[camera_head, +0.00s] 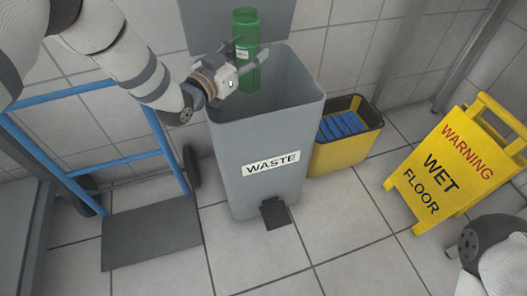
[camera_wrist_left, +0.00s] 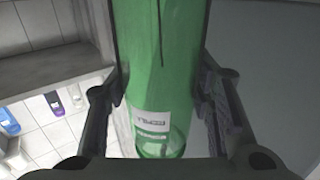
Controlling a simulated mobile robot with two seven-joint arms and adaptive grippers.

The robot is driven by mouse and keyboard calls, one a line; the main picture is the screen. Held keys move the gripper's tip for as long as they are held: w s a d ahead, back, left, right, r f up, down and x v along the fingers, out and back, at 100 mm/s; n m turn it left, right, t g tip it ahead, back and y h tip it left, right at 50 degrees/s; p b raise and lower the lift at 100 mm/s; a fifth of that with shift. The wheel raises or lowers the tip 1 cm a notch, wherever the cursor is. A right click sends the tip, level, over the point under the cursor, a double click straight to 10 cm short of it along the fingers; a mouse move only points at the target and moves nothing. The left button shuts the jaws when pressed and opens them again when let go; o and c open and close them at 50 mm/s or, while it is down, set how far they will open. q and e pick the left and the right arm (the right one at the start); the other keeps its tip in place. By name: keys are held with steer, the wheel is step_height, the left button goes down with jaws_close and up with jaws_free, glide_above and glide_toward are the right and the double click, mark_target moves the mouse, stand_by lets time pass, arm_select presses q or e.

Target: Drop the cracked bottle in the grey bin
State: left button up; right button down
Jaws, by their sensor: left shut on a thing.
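The cracked bottle (camera_head: 246,38) is green and see-through with a small white label. In the left wrist view the bottle (camera_wrist_left: 158,60) stands between the two fingers, with a thin dark line down its upper part. My left gripper (camera_head: 242,64) is shut on it and holds it roughly upright over the open top of the grey bin. The grey bin (camera_head: 229,151) has a "WASTE" label on its front, and its lid (camera_head: 281,16) is raised behind the bottle. The inside floor of the bin is hidden. My right gripper is not in view.
A yellow crate (camera_head: 338,157) with blue items stands right of the bin. A yellow wet-floor sign (camera_head: 440,174) stands farther right. A blue hand truck (camera_head: 153,229) is on the left. Tiled floor is clear in front of the bin's pedal (camera_head: 277,215).

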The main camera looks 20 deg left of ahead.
mark_target(245, 9)
arm_select(q)
steer(key=o, duration=1.2)
step_height(245, 9, up, 10)
steer(key=shift+r, duration=0.1)
